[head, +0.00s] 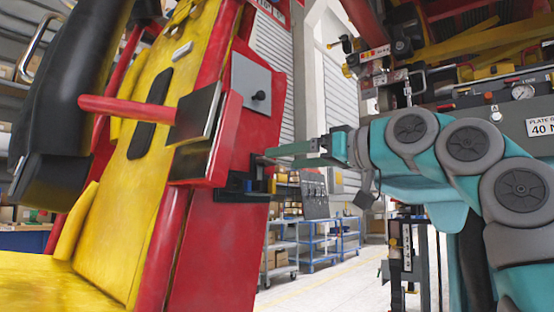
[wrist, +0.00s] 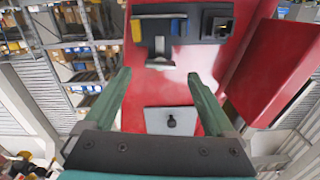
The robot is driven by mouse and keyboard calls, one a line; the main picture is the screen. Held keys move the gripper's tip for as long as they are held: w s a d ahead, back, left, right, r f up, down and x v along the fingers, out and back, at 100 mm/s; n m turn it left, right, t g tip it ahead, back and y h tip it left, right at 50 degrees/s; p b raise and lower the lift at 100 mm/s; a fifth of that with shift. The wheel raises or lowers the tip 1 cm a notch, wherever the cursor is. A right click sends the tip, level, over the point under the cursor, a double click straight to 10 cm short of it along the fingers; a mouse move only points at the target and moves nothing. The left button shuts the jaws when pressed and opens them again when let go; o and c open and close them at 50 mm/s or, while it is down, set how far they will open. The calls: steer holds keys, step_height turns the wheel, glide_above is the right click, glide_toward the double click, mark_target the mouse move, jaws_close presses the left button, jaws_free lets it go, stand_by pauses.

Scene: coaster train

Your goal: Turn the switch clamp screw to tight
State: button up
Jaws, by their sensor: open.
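A black bracket (wrist: 180,28) is fixed to the red side panel (wrist: 160,80) of the ride car. It carries a yellow block (wrist: 136,30), a blue block (wrist: 179,27), a grey T-shaped piece (wrist: 160,58) between them, and a black square socket (wrist: 217,24) at right. The bracket (head: 243,190) also shows low on the panel in the head view. I cannot tell which part is the switch clamp screw. My gripper (wrist: 158,76) is open and empty. Its fingertips straddle the space just below the T-shaped piece, apart from it. In the head view my gripper (head: 276,157) points left at the panel beside the bracket.
A grey plate with a black knob (wrist: 172,122) lies between my fingers in the wrist view. Yellow seat (head: 130,200) at left; blue carts (head: 315,245) and open floor stand behind.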

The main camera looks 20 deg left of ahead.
mark_target(271, 161)
steer(key=shift+p+x, duration=0.5)
steer(key=shift+x, duration=1.75)
steer(key=c, duration=1.4)
